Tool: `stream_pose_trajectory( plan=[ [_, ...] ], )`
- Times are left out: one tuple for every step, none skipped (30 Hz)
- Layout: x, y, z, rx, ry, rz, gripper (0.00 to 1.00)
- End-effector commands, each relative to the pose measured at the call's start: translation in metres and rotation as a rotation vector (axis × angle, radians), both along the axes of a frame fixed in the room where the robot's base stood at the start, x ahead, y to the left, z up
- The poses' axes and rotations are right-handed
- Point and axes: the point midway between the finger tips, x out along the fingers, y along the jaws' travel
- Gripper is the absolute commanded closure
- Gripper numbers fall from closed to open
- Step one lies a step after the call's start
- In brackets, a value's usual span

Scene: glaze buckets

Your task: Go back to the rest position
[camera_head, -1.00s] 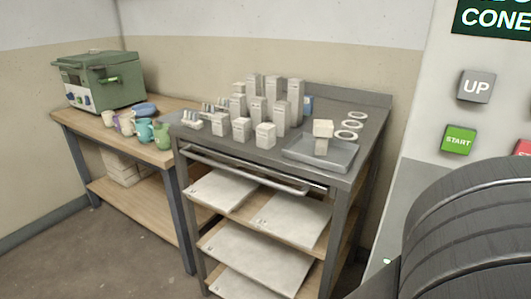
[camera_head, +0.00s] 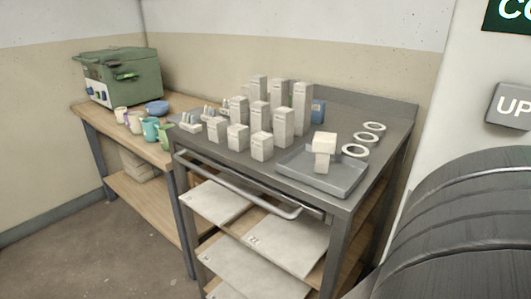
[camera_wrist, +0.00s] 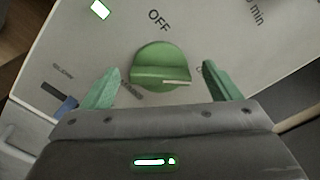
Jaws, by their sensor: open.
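My gripper (camera_wrist: 160,88) shows in the wrist view with its two green fingers spread apart. Nothing is held between them. A round green knob (camera_wrist: 162,62) on a pale panel (camera_wrist: 215,30) lies just beyond and between the fingers. A gap shows between the knob and each finger. The panel bears the words OFF and min. The head view does not show my gripper.
A grey metal cart (camera_head: 400,128) holds several pale blocks (camera_head: 262,146), a grey tray (camera_head: 345,182) and white rings (camera_head: 355,151). A wooden table (camera_head: 88,110) at left carries a green machine (camera_head: 135,75) and cups (camera_head: 150,128). Open floor (camera_head: 90,255) lies in front.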

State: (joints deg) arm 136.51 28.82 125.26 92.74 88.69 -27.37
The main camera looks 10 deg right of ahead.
Motion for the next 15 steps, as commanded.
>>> stream_pose_trajectory(
  plan=[
    [0.0001, -0.0001, -0.0036, -0.03, 0.036, 0.0, 0.16],
    [0.0002, 0.0, -0.0037, -0.049, 0.058, 0.0, 0.16],
    [0.0002, 0.0, -0.0041, -0.075, 0.088, 0.0, 0.16],
    [0.0004, 0.0001, -0.0043, -0.095, 0.111, 0.0, 0.16],
    [0.0004, 0.0001, -0.0045, -0.116, 0.136, 0.0, 0.16],
    [0.0005, 0.0002, -0.0047, -0.144, 0.169, -0.001, 0.16],
    [0.0005, 0.0002, -0.005, -0.165, 0.195, 0.0, 0.16],
    [0.0006, 0.0002, -0.005, -0.187, 0.22, 0.0, 0.16],
    [0.0007, 0.0003, -0.0051, -0.216, 0.255, 0.0, 0.16],
    [0.0006, 0.0003, -0.0052, -0.236, 0.278, 0.0, 0.16],
    [0.0007, 0.0003, -0.0055, -0.257, 0.303, 0.0, 0.16],
    [0.0007, 0.0003, -0.0054, -0.285, 0.335, -0.001, 0.16],
    [0.0007, 0.0003, -0.0054, -0.305, 0.359, -0.001, 0.16],
    [0.0008, 0.0004, -0.0056, -0.326, 0.383, -0.001, 0.16],
    [0.0008, 0.0004, -0.0057, -0.352, 0.414, -0.001, 0.16]
  ],
)
